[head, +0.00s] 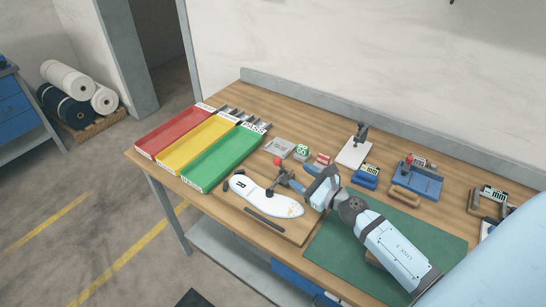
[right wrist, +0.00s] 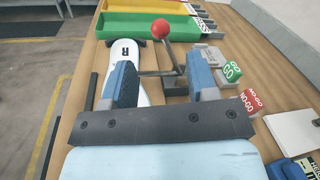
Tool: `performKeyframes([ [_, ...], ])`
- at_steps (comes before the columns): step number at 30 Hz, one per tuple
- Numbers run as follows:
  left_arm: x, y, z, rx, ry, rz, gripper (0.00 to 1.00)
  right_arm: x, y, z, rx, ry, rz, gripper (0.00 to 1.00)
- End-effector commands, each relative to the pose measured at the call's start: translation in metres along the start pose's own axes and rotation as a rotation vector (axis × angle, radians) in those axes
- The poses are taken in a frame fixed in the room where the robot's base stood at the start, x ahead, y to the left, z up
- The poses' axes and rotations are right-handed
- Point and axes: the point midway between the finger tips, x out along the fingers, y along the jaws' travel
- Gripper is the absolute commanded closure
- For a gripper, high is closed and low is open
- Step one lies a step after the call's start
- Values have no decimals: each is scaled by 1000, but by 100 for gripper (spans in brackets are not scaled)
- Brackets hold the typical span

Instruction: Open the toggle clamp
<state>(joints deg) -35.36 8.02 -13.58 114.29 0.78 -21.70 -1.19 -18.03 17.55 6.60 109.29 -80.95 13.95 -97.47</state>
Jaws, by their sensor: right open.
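The toggle clamp (head: 285,178) stands at the back edge of the fixture board, with a red ball knob (head: 278,161) on its lever. Its dark arm reaches over a white insole (head: 262,196) marked R. In the right wrist view the red knob (right wrist: 161,28) and metal lever show beyond and between my fingers. My right gripper (head: 309,183) is open, close to the right of the clamp; its blue-padded fingers also show in the right wrist view (right wrist: 162,78). No contact with the knob shows. Part of the clamp base is hidden. My left gripper is not in view.
Red (head: 172,131), yellow (head: 196,141) and green (head: 221,153) trays lie left of the insole. GO (head: 302,151) and NO-GO (head: 322,159) blocks stand behind the clamp. A green mat (head: 430,235) lies under my right arm. Blue fixtures (head: 418,181) stand farther right.

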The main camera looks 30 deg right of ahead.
Motion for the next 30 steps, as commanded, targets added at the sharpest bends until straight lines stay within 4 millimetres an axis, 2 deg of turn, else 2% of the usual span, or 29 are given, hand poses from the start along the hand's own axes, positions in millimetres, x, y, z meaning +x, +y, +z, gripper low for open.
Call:
performKeyframes([
  [1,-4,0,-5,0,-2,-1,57,12,-1,5,2,-3,-1,47],
  [9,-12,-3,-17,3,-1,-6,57,70,-1,4,7,-3,-3,47],
  [15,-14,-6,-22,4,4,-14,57,100,0,2,7,-1,-1,47],
  [21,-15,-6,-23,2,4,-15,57,112,0,1,7,-1,-1,47],
  [29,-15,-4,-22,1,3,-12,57,113,0,1,6,-1,-1,47],
  [30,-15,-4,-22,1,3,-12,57,113,0,1,6,-1,-1,53],
])
